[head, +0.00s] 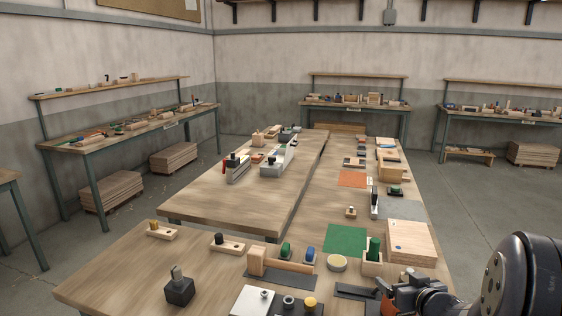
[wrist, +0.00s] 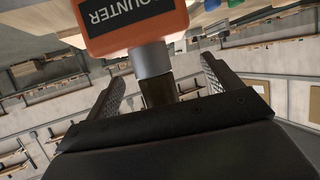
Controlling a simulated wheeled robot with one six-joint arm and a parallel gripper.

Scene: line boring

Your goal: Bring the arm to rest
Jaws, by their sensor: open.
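My gripper (wrist: 163,70) shows in the wrist view with its two ridged fingers spread apart. Between the fingers is a dark stem (wrist: 158,93) below a grey collar (wrist: 151,60). These join an orange block (wrist: 135,22) with a dark label whose visible letters read "OUNTER". Gaps show on both sides of the stem, so the fingers look apart from it. In the head view my gripper (head: 384,288) is low at the right, over the near table's edge, with a little orange beside it. My dark arm fills the lower right corner.
Open floor (head: 478,205) lies to the right. Benches stand along the walls.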

